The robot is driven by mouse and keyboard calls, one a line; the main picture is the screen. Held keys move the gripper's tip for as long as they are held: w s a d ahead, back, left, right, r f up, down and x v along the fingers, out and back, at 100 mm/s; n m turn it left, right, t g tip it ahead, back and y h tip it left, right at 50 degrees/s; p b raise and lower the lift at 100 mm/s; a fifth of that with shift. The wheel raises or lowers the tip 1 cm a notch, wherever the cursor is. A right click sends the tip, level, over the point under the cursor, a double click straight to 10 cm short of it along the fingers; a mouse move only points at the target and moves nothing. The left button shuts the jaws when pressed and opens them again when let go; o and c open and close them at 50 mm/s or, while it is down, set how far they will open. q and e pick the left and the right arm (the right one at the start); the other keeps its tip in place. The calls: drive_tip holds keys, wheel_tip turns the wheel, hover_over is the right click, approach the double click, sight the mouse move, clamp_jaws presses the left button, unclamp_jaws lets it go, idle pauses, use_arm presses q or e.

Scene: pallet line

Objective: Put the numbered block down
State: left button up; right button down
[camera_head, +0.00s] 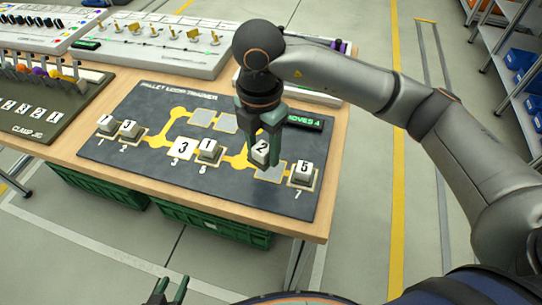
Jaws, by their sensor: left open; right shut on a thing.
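My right gripper (264,140) is shut on the block marked 2 (261,154), over the right part of the dark pallet-line board (140,168). The block is just behind a bare grey pad (270,174); I cannot tell whether it touches the board. A block marked 5 (303,172) sits on the pad to the right. To the left are a block marked 1 (208,147) and a white 3 (182,148). Farther left are another 1 (107,122) and another 3 (129,128). My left gripper (168,292) is open and empty at the bottom edge, away from the board.
A display (304,122) reads MOVES 4. The clamp jig (40,103) and panels with switches (150,38) stand behind and left. Green crates (215,228) are under the table.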

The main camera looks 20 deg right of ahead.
sight(271, 169)
drive_tip(key=shift+w+d+f, duration=0.25)
drive_tip(key=shift+d+f, duration=0.2)
drive_tip(key=shift+f, duration=0.15)
drive_tip(key=shift+w+d+f, duration=0.2)
drive_tip(key=shift+d+f, duration=0.25)
drive_tip(key=shift+f, duration=0.15)
drive_tip(key=shift+d+f, duration=0.1)
drive_tip(key=shift+f, duration=1.55)
drive_tip(key=shift+f, duration=0.15)
drive_tip(key=shift+c, duration=1)
unclamp_jaws()
wheel_tip(271, 169, up, 12)
drive_tip(key=shift+r, duration=0.2)
